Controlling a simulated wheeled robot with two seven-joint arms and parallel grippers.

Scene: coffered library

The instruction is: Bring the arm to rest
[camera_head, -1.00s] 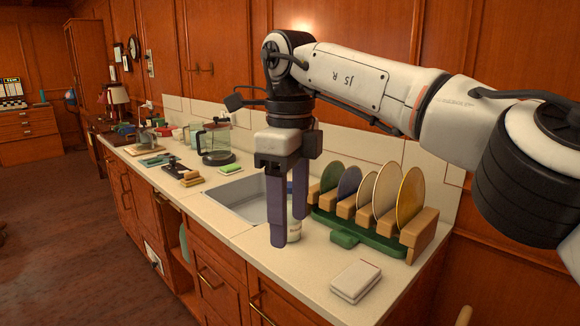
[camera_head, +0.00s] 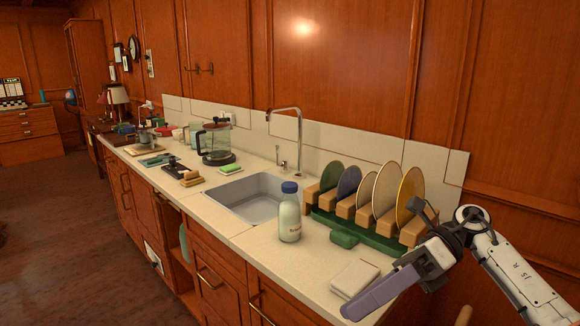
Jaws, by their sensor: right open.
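My right gripper (camera_head: 378,296) is at the lower right in the head view, in front of the counter's near end, with its arm folded down at the right edge. Its fingers point to the lower left and hold nothing that I can see. They look overlapped from this angle. A white bottle with a blue cap (camera_head: 290,218) stands upright on the counter beside the sink, apart from the gripper. My left gripper is not in view.
A dish rack with several plates (camera_head: 372,232) stands along the wall. A folded white cloth (camera_head: 355,278) lies close to the gripper in the picture. The sink (camera_head: 246,197), its tap (camera_head: 298,140) and a glass coffee pot (camera_head: 215,143) are farther left. The floor at left is clear.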

